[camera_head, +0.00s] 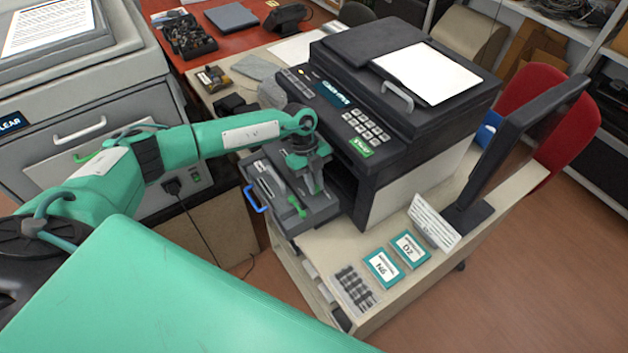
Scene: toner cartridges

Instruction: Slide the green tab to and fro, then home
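A dark printer (352,150) stands on the desk with its front drawer (325,213) pulled out to the left. A grey and black cartridge (276,181) lies in the drawer. A small green tab (297,204) shows on the drawer's contents, toward the near side. My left gripper (314,188) points down over the drawer, just above and right of the green tab. Its fingers are small and partly overlap the drawer, so I cannot tell whether they are open or touch the tab. My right gripper is out of view.
A blue handle (256,199) sticks out at the drawer's front. Two teal-edged cards (384,267) and a dark slotted item (354,289) lie on the desk's near end. A monitor (520,140) stands at right. A grey cabinet (85,110) is at left.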

